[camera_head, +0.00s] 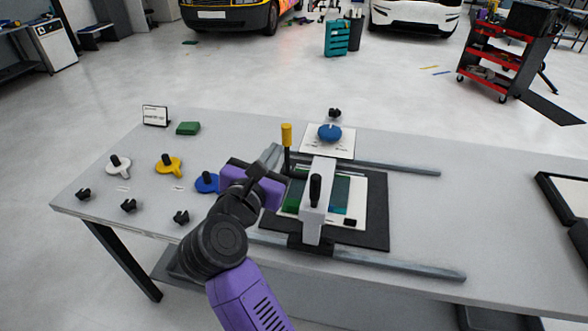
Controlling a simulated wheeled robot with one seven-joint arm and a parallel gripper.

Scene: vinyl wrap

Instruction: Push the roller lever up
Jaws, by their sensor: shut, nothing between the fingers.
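The lever with a yellow grip (286,135) stands near upright on a dark stem, at the left of the wrap rig on the table. I take it to be the roller lever. My gripper (266,170), on a purple wrist, is shut and empty. It is just left of the lever's stem, below the yellow grip. I cannot tell whether it touches the stem. The wrist hides the lever's lower end and part of the rig's left side. A light grey crossbar (317,200) with a black handle spans the rig over a green and teal sheet (340,193).
A blue knob (329,132) on a white card is behind the rig. Metal rails (400,263) extend right; table beyond is mostly clear.

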